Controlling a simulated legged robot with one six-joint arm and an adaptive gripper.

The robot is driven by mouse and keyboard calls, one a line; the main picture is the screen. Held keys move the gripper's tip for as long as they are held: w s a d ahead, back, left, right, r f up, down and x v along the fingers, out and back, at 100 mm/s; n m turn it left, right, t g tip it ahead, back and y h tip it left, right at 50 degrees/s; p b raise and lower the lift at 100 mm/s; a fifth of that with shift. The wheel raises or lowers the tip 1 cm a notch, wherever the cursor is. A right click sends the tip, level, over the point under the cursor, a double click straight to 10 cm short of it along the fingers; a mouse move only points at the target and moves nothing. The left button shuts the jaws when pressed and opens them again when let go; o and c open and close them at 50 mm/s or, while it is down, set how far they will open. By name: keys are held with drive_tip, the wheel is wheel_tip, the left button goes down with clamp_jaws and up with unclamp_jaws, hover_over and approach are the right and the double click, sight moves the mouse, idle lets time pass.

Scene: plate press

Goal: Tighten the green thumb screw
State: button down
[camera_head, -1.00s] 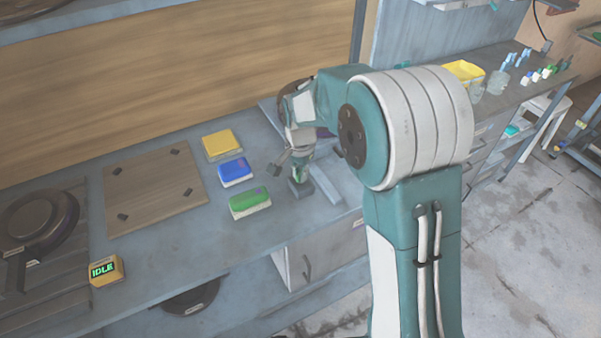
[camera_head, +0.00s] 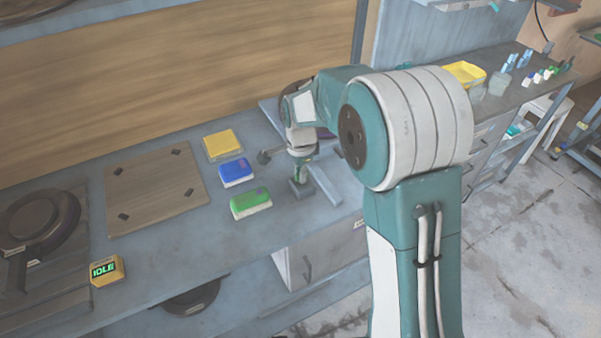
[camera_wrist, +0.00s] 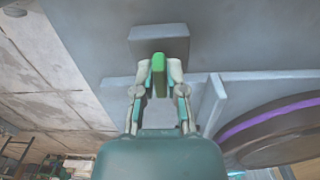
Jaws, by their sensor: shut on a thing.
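The green thumb screw (camera_wrist: 158,72) shows in the wrist view as a narrow upright green piece. It is at a dark grey block (camera_wrist: 165,38) on the bench. My gripper (camera_wrist: 158,80) has one finger on each side of the screw and is shut on it. In the head view my gripper (camera_head: 301,172) points down at the same block (camera_head: 300,190), right of the green box. A little green shows between the fingers there; most of the screw is hidden.
Green (camera_head: 250,204), blue (camera_head: 236,172) and yellow (camera_head: 222,145) boxes stand left of my gripper. A light bar (camera_head: 325,184) lies close on its right. A display reading IDLE (camera_head: 104,270) sits at the bench front. A dark round part (camera_wrist: 270,135) is near in the wrist view.

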drive_tip(key=shift+w, duration=0.2)
drive_tip(key=c, duration=0.7)
unclamp_jaws()
wheel_tip(320, 180, up, 12)
drive_tip(key=shift+a+f, duration=0.1)
idle(0.4)
